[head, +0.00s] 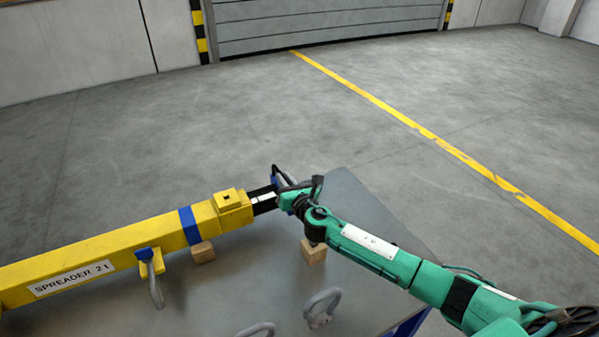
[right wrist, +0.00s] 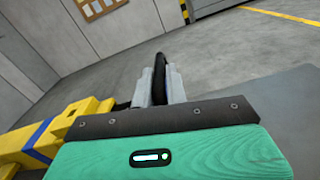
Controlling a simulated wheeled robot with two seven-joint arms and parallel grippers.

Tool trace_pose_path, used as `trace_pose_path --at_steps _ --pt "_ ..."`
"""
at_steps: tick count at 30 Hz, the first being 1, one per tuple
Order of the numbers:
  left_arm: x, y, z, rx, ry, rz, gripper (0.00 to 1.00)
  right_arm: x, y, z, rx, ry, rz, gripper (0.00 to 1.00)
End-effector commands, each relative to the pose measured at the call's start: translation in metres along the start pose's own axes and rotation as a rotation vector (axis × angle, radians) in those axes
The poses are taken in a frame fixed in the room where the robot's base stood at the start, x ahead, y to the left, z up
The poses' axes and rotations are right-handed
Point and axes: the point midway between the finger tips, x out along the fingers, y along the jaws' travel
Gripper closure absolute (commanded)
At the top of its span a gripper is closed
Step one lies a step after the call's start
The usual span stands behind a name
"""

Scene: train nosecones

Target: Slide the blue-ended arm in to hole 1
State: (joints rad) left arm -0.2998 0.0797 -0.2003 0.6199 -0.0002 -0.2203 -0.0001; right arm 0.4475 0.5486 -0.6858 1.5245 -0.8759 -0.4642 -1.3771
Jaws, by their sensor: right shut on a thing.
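A small dark mark is on the collar's top; I cannot read any hole number. My right gripper (head: 283,190) is at the arm's outer end. In the right wrist view, its grey fingers (right wrist: 160,88) are shut on a black looped handle (right wrist: 159,70). My left gripper is out of view.
The beam lies over a grey table (head: 240,285). Wooden blocks stand beneath the beam (head: 202,252) and my right arm (head: 314,252). Grey shackles (head: 321,308) lie near the front, and another hangs from a yellow lug (head: 150,262). Floor beyond is clear.

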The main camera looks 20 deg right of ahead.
Motion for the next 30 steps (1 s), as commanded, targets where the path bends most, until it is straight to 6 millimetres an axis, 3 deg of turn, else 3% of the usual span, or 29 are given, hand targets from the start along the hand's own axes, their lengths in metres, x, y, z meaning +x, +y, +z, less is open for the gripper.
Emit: trace_pose_path --at_steps 13,14,17,26,30 --pt "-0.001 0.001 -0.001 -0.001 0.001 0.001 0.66 -0.001 0.009 -0.003 0.003 0.002 0.004 1.00" --pt "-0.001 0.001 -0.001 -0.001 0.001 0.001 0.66 -0.001 0.009 -0.003 0.003 0.002 0.004 0.84" --pt "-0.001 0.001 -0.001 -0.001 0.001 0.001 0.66 -0.001 0.009 -0.003 0.003 0.002 0.004 0.66" --pt "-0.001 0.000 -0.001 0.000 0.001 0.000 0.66 -0.001 0.006 -0.002 0.000 0.000 0.000 0.66" --pt "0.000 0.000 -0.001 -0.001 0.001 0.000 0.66 -0.011 0.005 -0.003 -0.001 0.001 0.000 0.66"
